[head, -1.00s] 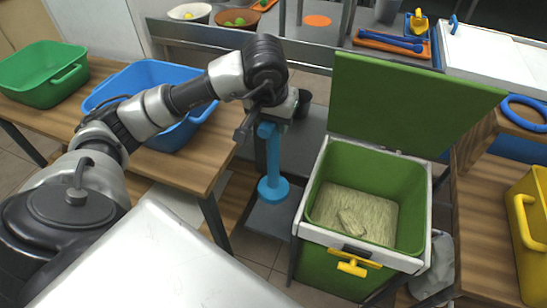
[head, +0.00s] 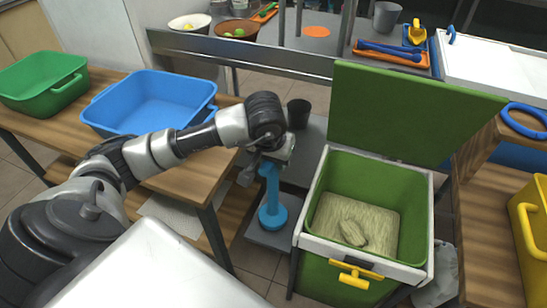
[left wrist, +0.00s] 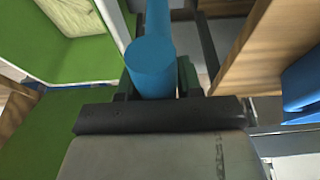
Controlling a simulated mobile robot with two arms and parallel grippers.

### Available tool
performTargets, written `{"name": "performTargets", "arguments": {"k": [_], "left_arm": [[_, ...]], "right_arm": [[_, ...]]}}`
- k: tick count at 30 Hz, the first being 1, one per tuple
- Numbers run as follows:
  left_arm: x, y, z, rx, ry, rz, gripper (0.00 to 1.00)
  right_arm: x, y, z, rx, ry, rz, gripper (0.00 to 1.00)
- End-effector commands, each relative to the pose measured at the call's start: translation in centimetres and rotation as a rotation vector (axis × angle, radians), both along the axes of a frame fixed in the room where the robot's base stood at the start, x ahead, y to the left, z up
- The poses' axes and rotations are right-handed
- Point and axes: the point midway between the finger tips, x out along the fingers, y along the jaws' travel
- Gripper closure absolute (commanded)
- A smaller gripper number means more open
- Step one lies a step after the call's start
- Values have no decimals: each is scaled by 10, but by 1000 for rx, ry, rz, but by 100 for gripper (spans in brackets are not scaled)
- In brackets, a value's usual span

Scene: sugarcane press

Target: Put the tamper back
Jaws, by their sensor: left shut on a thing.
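The blue tamper (head: 271,190) is upright between the wooden table and the green press box, with its round foot at the bottom. My left gripper (head: 270,165) is shut on the upper part of its handle. In the left wrist view the tamper's blue handle (left wrist: 152,66) sits between the two dark fingers. The foot is over or on a low grey shelf (head: 262,237); I cannot tell whether it touches. My right gripper is not in view.
The open green box (head: 428,215) with pale fibre inside stands just right of the tamper, its green lid (head: 410,110) raised. A blue bin (head: 155,103) and a green bin (head: 42,85) are on the wooden table (head: 190,178) at left. A dark cup (head: 299,113) stands behind the gripper.

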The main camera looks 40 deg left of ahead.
Motion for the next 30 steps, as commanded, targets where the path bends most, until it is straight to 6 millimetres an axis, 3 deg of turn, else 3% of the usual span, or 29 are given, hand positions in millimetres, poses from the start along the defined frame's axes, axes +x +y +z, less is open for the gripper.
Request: {"name": "performTargets", "arguments": {"k": [6,7,11,23,30], "left_arm": [[0,0,-1,0,-2,0,93],[0,0,-2,0,0,0,60],[0,0,-2,0,0,0,40],[0,0,1,0,0,0,39],[-10,-3,47,1,-7,0,39]], "right_arm": [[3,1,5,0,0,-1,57],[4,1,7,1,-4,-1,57],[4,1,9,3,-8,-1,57],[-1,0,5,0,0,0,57],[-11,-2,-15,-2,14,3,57]]}}
